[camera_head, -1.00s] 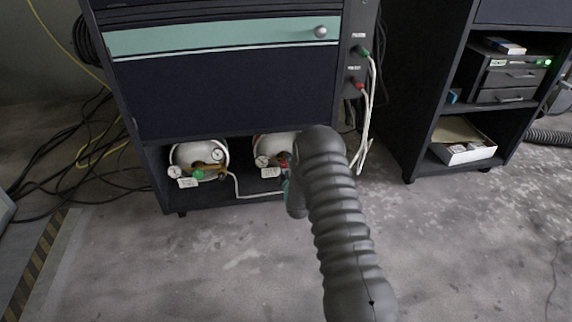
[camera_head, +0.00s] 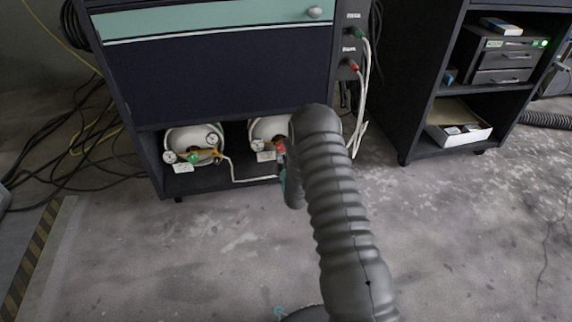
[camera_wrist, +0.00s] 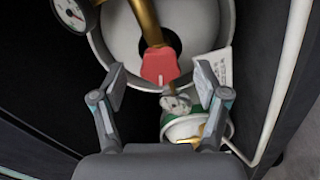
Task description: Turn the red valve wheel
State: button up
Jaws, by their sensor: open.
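The red valve wheel (camera_wrist: 160,66) sits on a brass stem at the front of a white tank (camera_wrist: 205,18) in the wrist view. In the head view the red valve wheel (camera_head: 281,148) shows small beside my arm, on the right-hand tank (camera_head: 263,128). My gripper (camera_wrist: 160,86) is open and empty, its two fingers apart to the left and right of the red wheel. The fingertips appear just short of it in the picture; I cannot tell the exact depth gap. In the head view my arm hides most of the gripper.
The left tank (camera_head: 185,138) has a green valve (camera_head: 194,158) and gauges. A gauge (camera_wrist: 69,13) and a white tag (camera_wrist: 213,66) flank the red wheel. The tanks sit in the low bay of a dark cabinet (camera_head: 215,80). White cables hang at right; the floor ahead is open.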

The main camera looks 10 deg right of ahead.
jog(key=s, duration=0.9)
